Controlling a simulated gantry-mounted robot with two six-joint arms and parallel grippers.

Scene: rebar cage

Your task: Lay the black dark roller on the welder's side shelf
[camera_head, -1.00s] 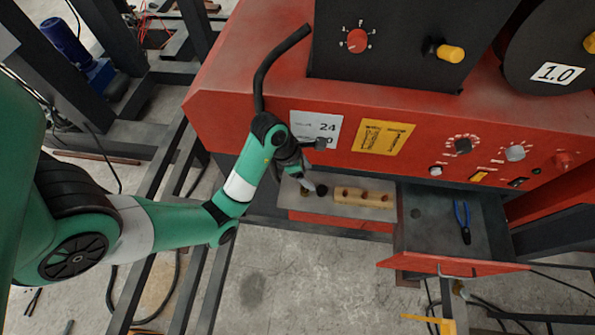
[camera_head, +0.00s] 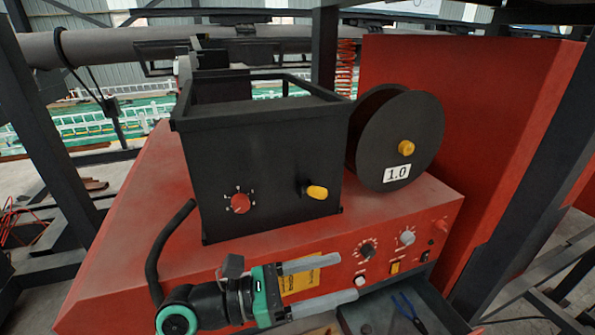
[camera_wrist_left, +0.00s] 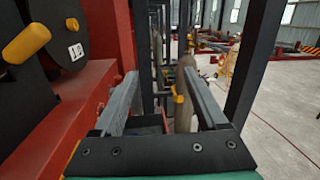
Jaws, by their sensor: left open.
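The red welder (camera_head: 130,265) fills the middle of the head view, with a black box on top. My left gripper (camera_head: 348,276) is open and empty in front of its control panel, fingers pointing right. In the left wrist view the open gripper (camera_wrist_left: 160,74) has nothing between its fingers, and the red welder (camera_wrist_left: 75,110) lies to the left. I cannot make out a small black roller in the current views. The side shelf is not clearly visible; the area below the gripper is cut off. My right gripper is not in view.
A black spool marked 1.0 (camera_head: 400,140) stands on the welder beside the black box (camera_head: 262,165). A black cable (camera_head: 165,245) curves down the left front. An open drawer (camera_head: 370,318) holds blue pliers (camera_head: 408,310). Dark frame posts stand at the right.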

